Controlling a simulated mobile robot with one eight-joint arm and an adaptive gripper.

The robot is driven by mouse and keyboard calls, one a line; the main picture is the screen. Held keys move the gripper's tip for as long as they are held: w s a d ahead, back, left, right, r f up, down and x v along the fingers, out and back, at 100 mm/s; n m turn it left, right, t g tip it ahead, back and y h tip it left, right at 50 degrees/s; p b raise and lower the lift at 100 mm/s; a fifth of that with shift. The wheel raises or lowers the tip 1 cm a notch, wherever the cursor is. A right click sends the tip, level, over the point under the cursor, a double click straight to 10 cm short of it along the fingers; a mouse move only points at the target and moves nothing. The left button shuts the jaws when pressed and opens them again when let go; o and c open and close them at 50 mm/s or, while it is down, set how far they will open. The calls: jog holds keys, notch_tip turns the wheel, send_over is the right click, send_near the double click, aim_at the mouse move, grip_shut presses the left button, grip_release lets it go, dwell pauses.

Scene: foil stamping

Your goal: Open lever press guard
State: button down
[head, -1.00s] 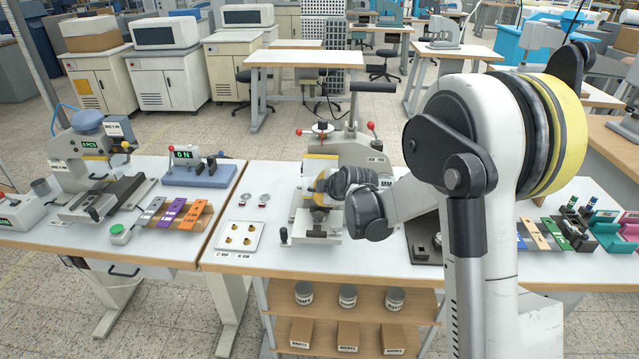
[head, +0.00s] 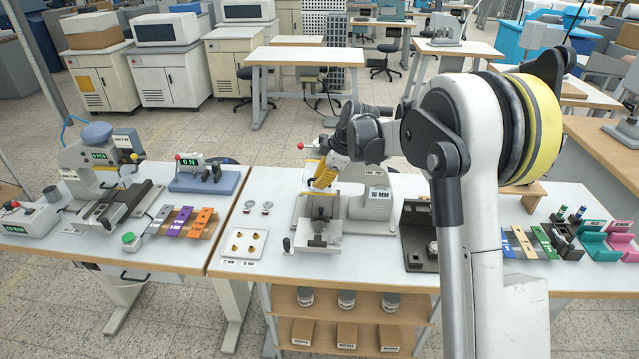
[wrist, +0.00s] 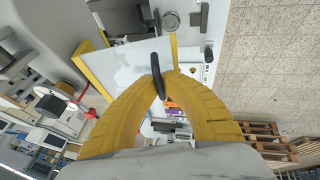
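The lever press (head: 372,200) stands on the middle table, with a "16 MM" label on its side. Its guard looks like a clear pane with yellow edges; one edge (wrist: 95,70) shows in the wrist view. A black handle (wrist: 156,64) on the guard lies between my gripper's yellow fingertips (wrist: 163,76), which are closed around it. In the head view my gripper (head: 322,178) is in front of the upper press, above the press bed (head: 318,232). My wrist hides much of the press head, and the guard's exact angle is hard to tell.
A white tray with brass pieces (head: 243,244) lies left of the press. A dark fixture (head: 418,235) stands to its right. Another press (head: 98,170) and coloured strips (head: 185,222) are on the left table. Jars and boxes sit on the shelf (head: 347,318) below.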

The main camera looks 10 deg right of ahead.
jog(key=shift+w+r, duration=0.15)
jog(key=shift+r, duration=0.25)
jog(key=c, duration=1.6)
grip_release()
jog(key=shift+o, duration=0.2)
jog(key=v, duration=1.2)
